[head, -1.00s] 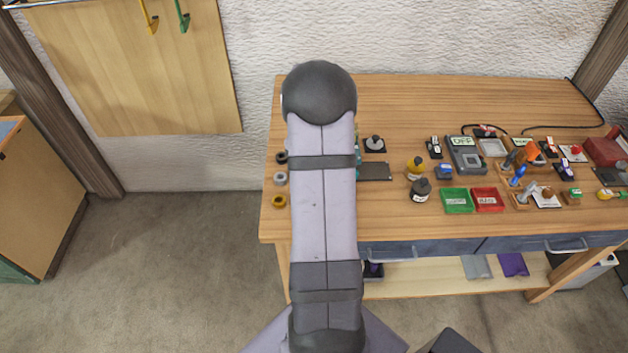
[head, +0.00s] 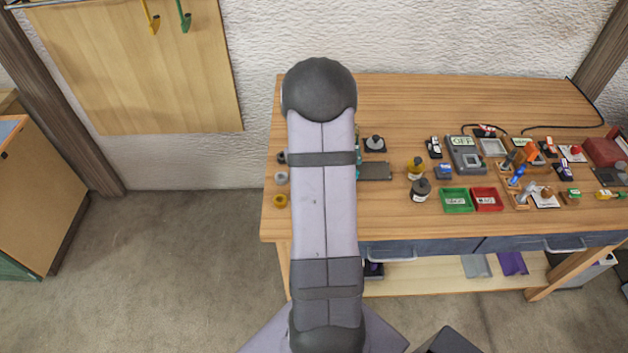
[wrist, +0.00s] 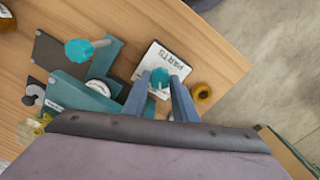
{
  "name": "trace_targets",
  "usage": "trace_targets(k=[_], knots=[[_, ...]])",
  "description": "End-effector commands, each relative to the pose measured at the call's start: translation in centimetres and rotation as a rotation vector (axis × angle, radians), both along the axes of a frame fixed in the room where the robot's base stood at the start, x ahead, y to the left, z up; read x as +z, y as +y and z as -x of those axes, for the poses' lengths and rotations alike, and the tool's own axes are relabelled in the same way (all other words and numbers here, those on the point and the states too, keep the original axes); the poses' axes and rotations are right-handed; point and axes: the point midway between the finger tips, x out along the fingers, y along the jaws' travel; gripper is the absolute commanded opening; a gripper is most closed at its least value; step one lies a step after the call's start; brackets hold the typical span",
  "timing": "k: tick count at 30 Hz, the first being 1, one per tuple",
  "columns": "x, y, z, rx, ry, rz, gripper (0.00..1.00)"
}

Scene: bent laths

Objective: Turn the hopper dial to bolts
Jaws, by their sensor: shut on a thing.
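In the wrist view a white plate (wrist: 149,62) lettered PARTS lies near the bench edge, with a small teal knob (wrist: 159,76) on it that looks like the hopper dial. My gripper (wrist: 161,80) is shut on this knob, one finger on each side. The rest of the plate's lettering is hidden or too small to read, so I cannot tell where the dial points. In the head view my arm covers the gripper and the dial.
A teal fixture (wrist: 82,92) with a round teal-headed knob (wrist: 80,51) stands close left of the plate in the wrist view. A brass-coloured ring (wrist: 202,92) lies right of my fingers. Bins, bottles and tools crowd the right bench; the back strip of the bench (head: 450,100) is clear.

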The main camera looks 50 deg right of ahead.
Motion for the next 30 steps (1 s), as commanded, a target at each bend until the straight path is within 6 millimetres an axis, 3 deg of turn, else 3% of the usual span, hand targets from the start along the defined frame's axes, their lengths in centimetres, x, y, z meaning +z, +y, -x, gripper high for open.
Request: trace_targets(k=[12, 29, 30], knots=[[0.17, -0.08, -0.14, 0.219, -0.005, 0.004, 0.03], [0.17, -0.11, -0.18, 0.251, -0.006, 0.005, 0.03], [0.17, -0.11, -0.19, 0.251, -0.006, 0.005, 0.33]])
